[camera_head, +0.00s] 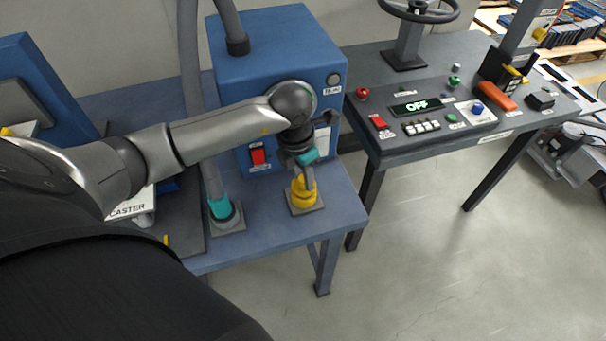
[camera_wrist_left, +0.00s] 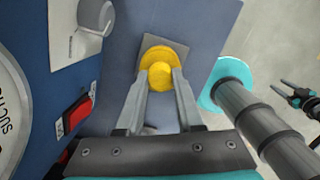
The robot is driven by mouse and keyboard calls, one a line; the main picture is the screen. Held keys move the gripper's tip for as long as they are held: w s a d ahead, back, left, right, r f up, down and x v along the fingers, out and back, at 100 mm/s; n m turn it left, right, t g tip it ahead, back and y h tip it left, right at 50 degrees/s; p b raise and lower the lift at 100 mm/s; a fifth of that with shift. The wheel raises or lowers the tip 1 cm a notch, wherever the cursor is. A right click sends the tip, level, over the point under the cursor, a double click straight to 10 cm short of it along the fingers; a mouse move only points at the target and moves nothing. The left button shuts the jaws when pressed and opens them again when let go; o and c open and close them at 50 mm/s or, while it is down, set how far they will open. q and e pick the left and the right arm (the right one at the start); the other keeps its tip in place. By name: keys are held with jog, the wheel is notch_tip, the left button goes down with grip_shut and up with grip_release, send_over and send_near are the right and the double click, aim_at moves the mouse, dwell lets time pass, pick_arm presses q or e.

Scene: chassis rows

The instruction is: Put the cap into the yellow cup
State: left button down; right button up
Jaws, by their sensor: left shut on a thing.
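The yellow cup (camera_head: 300,204) stands on a small grey square plate near the front right corner of the blue table. It also shows in the left wrist view (camera_wrist_left: 155,53). My left gripper (camera_head: 304,180) points down over the cup. In the left wrist view its two fingers (camera_wrist_left: 160,76) are shut on a round yellow piece, which I take to be the cap (camera_wrist_left: 160,72). The cap overlaps the cup in both views. I cannot tell whether it is inside the cup or just above it.
A grey hose with a teal end (camera_head: 220,208) stands on its plate left of the cup. A blue machine box (camera_head: 275,55) with a red switch (camera_head: 258,155) stands behind. A control console (camera_head: 450,110) stands to the right. The floor in front is clear.

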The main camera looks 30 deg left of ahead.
pick_arm(q)
jog(key=shift+f, duration=0.15)
jog(key=shift+f+b, duration=0.8)
jog(key=shift+f, duration=0.05)
jog(key=shift+c, duration=2.3)
grip_release()
notch_tip(320, 180, up, 15)
jog(key=s+p, duration=0.1)
jog(key=shift+s+a+p, duration=0.3)
jog(key=shift+s+p, duration=0.05)
